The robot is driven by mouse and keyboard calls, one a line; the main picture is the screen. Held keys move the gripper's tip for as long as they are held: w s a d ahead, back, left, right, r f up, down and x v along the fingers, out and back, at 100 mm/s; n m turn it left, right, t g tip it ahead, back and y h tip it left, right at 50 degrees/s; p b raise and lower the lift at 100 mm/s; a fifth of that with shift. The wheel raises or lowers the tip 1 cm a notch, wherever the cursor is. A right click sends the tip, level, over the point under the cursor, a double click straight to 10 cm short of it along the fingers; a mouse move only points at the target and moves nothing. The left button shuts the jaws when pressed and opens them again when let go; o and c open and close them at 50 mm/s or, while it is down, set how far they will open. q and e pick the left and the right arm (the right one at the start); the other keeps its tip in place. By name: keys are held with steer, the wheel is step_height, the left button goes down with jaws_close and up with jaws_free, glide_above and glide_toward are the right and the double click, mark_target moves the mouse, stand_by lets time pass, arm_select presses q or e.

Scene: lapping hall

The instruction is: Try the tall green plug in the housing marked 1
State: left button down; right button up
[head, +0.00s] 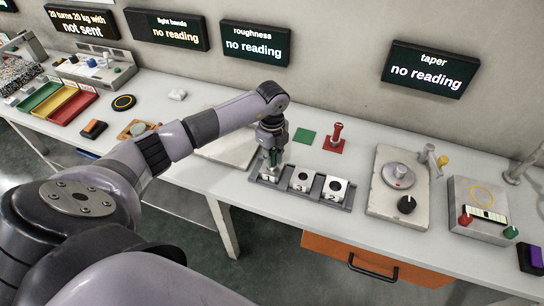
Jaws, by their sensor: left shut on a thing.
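My left gripper (271,150) is shut on the tall green plug (274,158), pointing down over the leftmost housing (268,177), which is marked 1. The plug shows only as a green sliver between the fingers. Its lower end is hidden, so I cannot tell whether it is in the bore or just above it. Two more white housings with dark bores, one in the middle (302,181) and one at the right (335,189), stand in the same grey tray (348,208). My right gripper is not in view.
A dial fixture (398,176) and a gauge box (480,212) stand to the right. Colored bins (72,106) are far left.

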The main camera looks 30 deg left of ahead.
arm_select(q)
steer(key=shift+f+b, duration=0.6)
steer(key=shift+f, duration=0.3)
stand_by(0.6)
stand_by(1.2)
steer(key=shift+r, duration=0.2)
steer(key=shift+r+p, duration=2.8)
steer(key=shift+r, duration=0.55)
